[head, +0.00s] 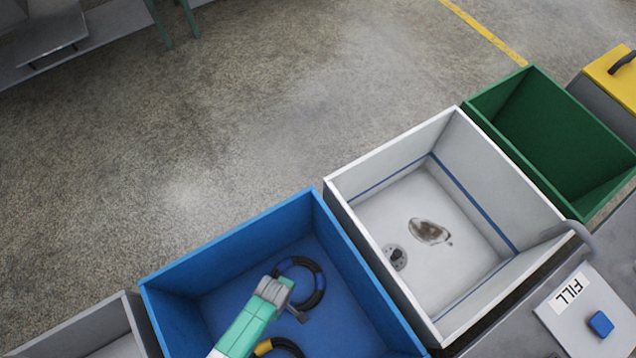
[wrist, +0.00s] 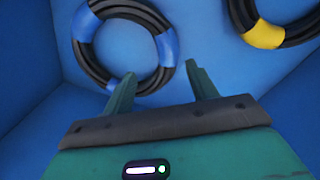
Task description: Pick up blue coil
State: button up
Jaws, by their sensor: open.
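The blue coil is a black hose ring with blue bands, lying in the blue bin; it shows in the head view (head: 321,281) and at upper left in the wrist view (wrist: 168,47). My gripper (head: 291,294) is inside the blue bin beside this coil, partly covering it in the head view. In the wrist view my gripper (wrist: 160,69) has its two fingers spread, with nothing between them. The left finger overlaps the coil's lower edge in the picture, and the right finger is just right of the ring. I cannot tell whether they touch.
A coil with yellow bands (wrist: 264,34) lies in the same blue bin (head: 235,232), close by on the right in the wrist view. The bin walls surround my gripper. A white sink-like bin (head: 440,185) with a drain adjoins it, then a green bin (head: 545,120).

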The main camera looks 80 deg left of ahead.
jog(key=shift+s+d+f, duration=0.1)
jog(key=shift+s, duration=0.2)
jog(key=shift+s+f+b, duration=0.25)
jog(key=shift+f+b, duration=0.45)
jog(key=shift+f, duration=0.45)
jog(key=shift+w+f, duration=0.1)
jog(key=shift+w, duration=0.05)
jog(key=f+b, duration=0.2)
jog(key=f, duration=0.1)
jog(key=f+b, duration=0.1)
jog(key=f, duration=0.1)
jog(key=shift+w+f+b, duration=0.1)
jog(key=shift+w+b, duration=0.2)
jog(key=shift+b, duration=0.05)
jog(key=shift+r, duration=0.2)
grip_shut()
